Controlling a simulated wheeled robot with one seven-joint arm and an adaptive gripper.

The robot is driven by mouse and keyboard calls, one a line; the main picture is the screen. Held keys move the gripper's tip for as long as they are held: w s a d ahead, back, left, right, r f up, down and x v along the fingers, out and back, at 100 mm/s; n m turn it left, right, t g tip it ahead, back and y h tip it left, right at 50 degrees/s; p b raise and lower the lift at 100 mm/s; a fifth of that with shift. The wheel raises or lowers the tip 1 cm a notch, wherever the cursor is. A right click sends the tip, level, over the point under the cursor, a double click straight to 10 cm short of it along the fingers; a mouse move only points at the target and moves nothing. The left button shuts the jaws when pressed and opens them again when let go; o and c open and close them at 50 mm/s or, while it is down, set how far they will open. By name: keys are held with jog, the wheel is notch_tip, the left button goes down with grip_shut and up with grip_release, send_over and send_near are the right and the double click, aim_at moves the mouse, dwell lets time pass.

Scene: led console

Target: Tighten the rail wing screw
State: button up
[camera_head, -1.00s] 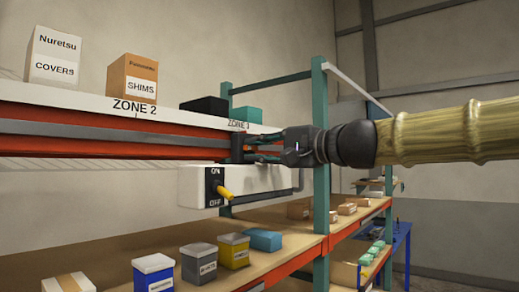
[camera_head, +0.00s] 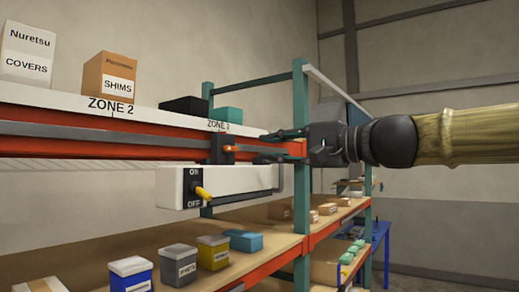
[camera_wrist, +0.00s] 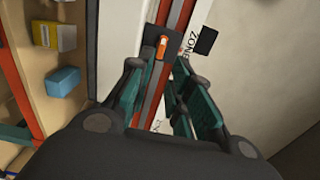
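The wing screw (camera_head: 230,149) is a small orange piece on a dark bracket (camera_head: 216,151) clamped over the grey rail (camera_head: 120,136). It also shows in the wrist view (camera_wrist: 162,47), lying lengthwise on the dark bracket plate (camera_wrist: 150,35). My gripper (camera_head: 264,147) is open and empty, to the right of the screw, with its teal fingers pointing left at it. A gap separates the fingertips from the screw. In the wrist view the screw shows beyond and between the spread fingers (camera_wrist: 158,68).
A white box (camera_head: 235,183) with a yellow ON/OFF lever (camera_head: 203,192) hangs just below the rail. Boxes marked COVERS (camera_head: 27,54) and SHIMS (camera_head: 112,77) stand on the shelf above. Several small bins line the lower shelf. A teal upright (camera_head: 301,140) stands behind my gripper.

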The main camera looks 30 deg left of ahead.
jog(key=shift+s+d, duration=0.1)
jog(key=shift+d, duration=1.4)
